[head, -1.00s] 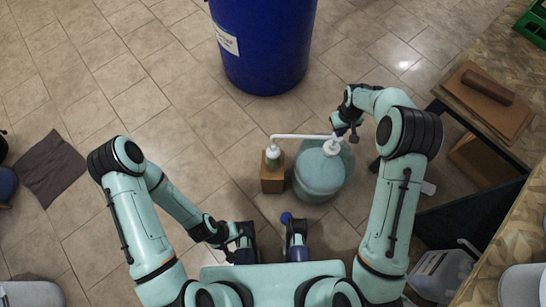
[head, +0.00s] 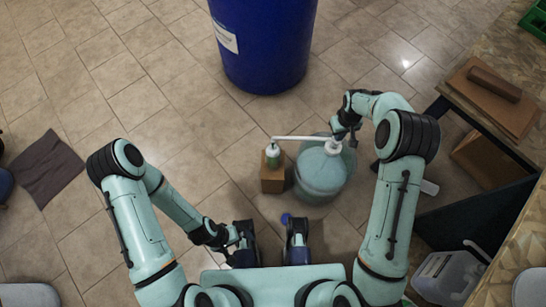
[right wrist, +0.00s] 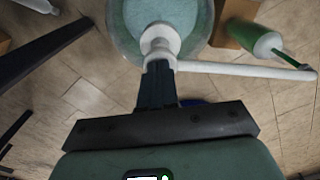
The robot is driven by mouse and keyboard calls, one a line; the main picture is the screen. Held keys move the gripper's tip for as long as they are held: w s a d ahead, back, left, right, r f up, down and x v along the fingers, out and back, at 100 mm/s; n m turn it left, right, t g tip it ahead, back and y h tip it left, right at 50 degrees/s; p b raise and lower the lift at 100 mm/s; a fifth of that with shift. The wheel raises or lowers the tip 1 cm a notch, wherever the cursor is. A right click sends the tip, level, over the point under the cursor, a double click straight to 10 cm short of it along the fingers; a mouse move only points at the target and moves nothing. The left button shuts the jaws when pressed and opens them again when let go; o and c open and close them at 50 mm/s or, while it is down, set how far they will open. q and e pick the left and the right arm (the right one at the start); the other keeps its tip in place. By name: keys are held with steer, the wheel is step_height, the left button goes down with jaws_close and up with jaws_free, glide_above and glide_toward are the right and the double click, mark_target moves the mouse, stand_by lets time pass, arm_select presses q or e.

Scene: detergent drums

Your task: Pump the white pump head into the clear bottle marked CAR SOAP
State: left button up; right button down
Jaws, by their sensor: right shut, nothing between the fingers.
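The white pump head (head: 333,147) sits on a large clear drum (head: 322,180) of pale teal liquid; it also shows in the right wrist view (right wrist: 160,42). Its long white spout (head: 298,138) points left, its end above a small clear bottle (head: 273,155) with green contents. The bottle's lettering is too small to read. It also shows in the right wrist view (right wrist: 267,46). My right gripper (head: 343,132) is shut and empty, its fingertips at the top of the pump head; contact is unclear. My left gripper (head: 243,240) is low at left, away from the drum; its fingers are unclear.
The bottle stands on a wooden block (head: 272,183) beside the drum. A big blue barrel (head: 260,45) stands behind. A blue cap (head: 286,218) lies in front. A workbench (head: 500,145) and a translucent canister (head: 440,275) are at right. The tiled floor at left is mostly clear.

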steer(key=shift+f+b, duration=0.4)
steer(key=shift+f, duration=0.5)
steer(key=shift+r+p, duration=1.05)
steer(key=shift+r, duration=0.65)
arm_select(q)
steer(key=shift+r+p, duration=0.8)
steer(key=shift+r, duration=0.45)
arm_select(e)
steer(key=shift+r, duration=1.25)
arm_select(q)
steer(key=shift+w, duration=0.1)
steer(key=r+p, duration=0.4)
steer(key=shift+w, duration=0.35)
arm_select(e)
step_height(320, 180, up, 6)
